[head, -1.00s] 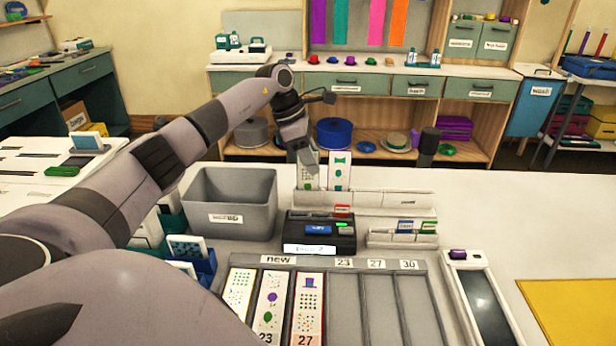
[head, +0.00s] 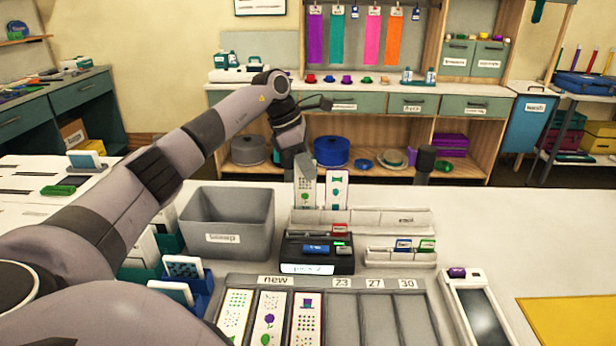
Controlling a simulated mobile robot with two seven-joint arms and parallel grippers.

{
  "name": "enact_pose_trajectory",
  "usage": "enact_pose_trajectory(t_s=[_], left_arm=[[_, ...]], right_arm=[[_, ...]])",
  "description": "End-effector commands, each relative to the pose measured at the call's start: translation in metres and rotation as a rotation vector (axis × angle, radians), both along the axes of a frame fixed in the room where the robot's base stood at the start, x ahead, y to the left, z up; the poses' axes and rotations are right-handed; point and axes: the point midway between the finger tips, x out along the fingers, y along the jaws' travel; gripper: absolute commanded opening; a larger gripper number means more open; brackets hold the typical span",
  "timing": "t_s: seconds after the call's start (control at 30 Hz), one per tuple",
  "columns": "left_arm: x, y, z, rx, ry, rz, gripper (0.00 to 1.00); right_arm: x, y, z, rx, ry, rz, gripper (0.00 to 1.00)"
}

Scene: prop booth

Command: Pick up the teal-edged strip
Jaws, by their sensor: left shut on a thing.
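My left gripper (head: 304,171) is above the back of the counter, pointing down. It is shut on the upper part of the left strip (head: 306,195), a pale upright card with small coloured dots and a green mark. The gripper hides the top of this strip, and its edge colour is too small to tell. A second pale strip with teal marks (head: 337,190) stands just to its right. Both are at the left end of the light grey rack (head: 385,215); I cannot tell whether the held strip still touches the rack. My right gripper is not in view.
A grey bin (head: 228,231) stands left of the rack. A black device with a lit display (head: 307,268) sits in front of it. A slotted tray (head: 366,283) with several strips is nearer.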

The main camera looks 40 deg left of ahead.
Motion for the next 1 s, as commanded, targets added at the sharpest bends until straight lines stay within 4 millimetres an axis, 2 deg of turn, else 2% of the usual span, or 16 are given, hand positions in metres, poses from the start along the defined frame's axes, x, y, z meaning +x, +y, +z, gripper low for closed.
enact_pose_trajectory(t_s=[0.63, 0.8, 1.0], left_arm=[[0.001, 0.0, 0.129, 0.0, -0.003, 0.0, 0.0], [0.001, -0.001, 0.153, -0.001, -0.002, 0.0, 0.0], [0.0, 0.0, 0.169, 0.0, 0.0, 0.0, 0.0]], right_arm=[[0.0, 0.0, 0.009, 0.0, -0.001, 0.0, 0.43], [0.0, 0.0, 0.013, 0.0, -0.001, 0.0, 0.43], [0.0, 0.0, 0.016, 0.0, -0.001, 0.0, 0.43]])
